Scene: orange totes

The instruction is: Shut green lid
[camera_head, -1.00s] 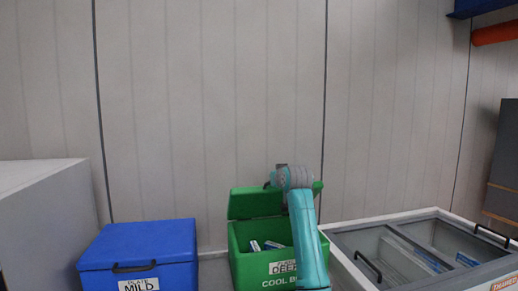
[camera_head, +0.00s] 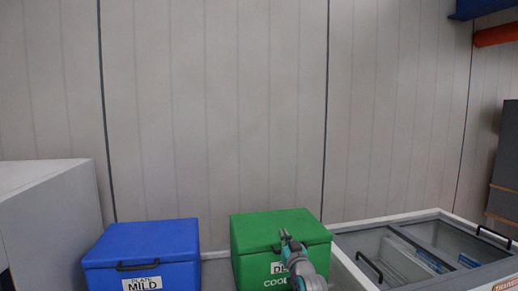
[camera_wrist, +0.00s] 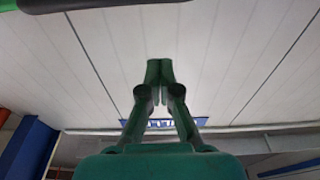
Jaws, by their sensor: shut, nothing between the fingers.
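The green box (camera_head: 247,268) stands in the lower middle of the head view. Its green lid (camera_head: 268,226) lies flat over the top and looks closed. My gripper (camera_head: 283,234) is at the front edge of the lid, in front of the box, and hides part of the white label (camera_head: 277,268). In the wrist view my gripper (camera_wrist: 159,64) shows its two fingertips together with nothing between them. I cannot tell whether it touches the lid. The inside of the box is hidden by the lid.
A blue box (camera_head: 142,247) with a shut lid stands to the left, and a grey-white cabinet (camera_head: 50,215) is at the far left. A glass-topped chest freezer (camera_head: 345,262) stands close on the right. A panelled wall (camera_head: 215,110) is behind.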

